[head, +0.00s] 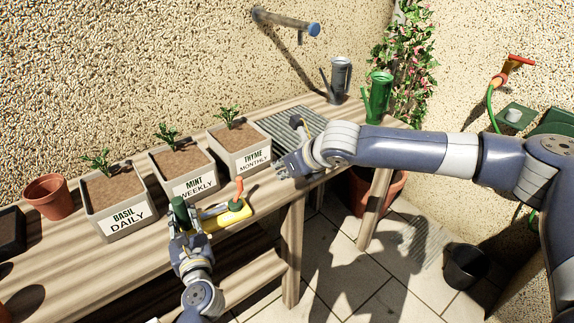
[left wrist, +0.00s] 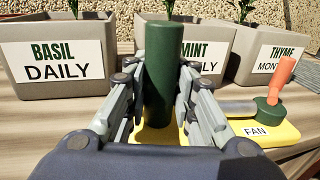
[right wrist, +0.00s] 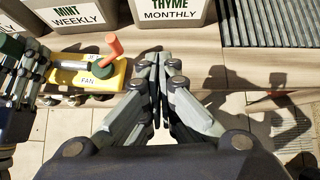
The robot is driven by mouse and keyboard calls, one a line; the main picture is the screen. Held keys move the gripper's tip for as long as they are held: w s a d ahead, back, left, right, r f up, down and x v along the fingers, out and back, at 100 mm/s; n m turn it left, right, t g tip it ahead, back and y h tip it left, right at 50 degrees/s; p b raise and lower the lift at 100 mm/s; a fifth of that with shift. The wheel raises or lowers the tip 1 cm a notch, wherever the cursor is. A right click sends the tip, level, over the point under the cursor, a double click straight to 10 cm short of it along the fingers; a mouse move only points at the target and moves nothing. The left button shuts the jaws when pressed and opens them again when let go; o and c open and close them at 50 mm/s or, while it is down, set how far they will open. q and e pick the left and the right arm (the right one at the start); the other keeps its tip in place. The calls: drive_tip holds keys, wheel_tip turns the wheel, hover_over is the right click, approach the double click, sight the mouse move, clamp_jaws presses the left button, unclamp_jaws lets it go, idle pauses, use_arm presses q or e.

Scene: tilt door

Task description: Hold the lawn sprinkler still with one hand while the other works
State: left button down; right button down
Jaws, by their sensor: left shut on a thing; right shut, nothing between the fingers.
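The lawn sprinkler has a yellow base (head: 232,217) lying on the wooden bench near its front edge. A dark green upright post (left wrist: 163,75) stands at its left end, and an orange lever (left wrist: 283,78) on a green hub (left wrist: 268,113) stands at its right end, beside a "FAN" label. My left gripper (head: 181,221) is shut around the green post, with a finger on each side of it. My right gripper (right wrist: 155,75) is shut and empty, to the right of the sprinkler and apart from it. In the right wrist view the orange lever (right wrist: 113,47) leans up to the right.
Labelled planters for basil (head: 115,205), mint (head: 186,172) and thyme (head: 243,146) stand in a row behind the sprinkler. A ridged grey tray (head: 285,126) lies right of them. A grey can (head: 341,76) and a green watering can (head: 377,97) stand at the bench's far end.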

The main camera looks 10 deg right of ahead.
use_arm(q)
drive_tip(key=shift+f, duration=0.25)
use_arm(e)
drive_tip(key=shift+s+d+r, duration=0.2)
drive_tip(key=shift+d+r, duration=0.4)
use_arm(q)
drive_tip(key=c, duration=1)
unclamp_jaws()
drive_tip(key=shift+a, duration=0.15)
drive_tip(key=shift+c, duration=0.2)
drive_tip(key=shift+r, duration=0.1)
use_arm(e)
drive_tip(key=v, duration=1.2)
use_arm(q)
drive_tip(key=shift+o, duration=0.4)
drive_tip(key=shift+r, duration=0.1)
drive_tip(key=o, duration=0.5)
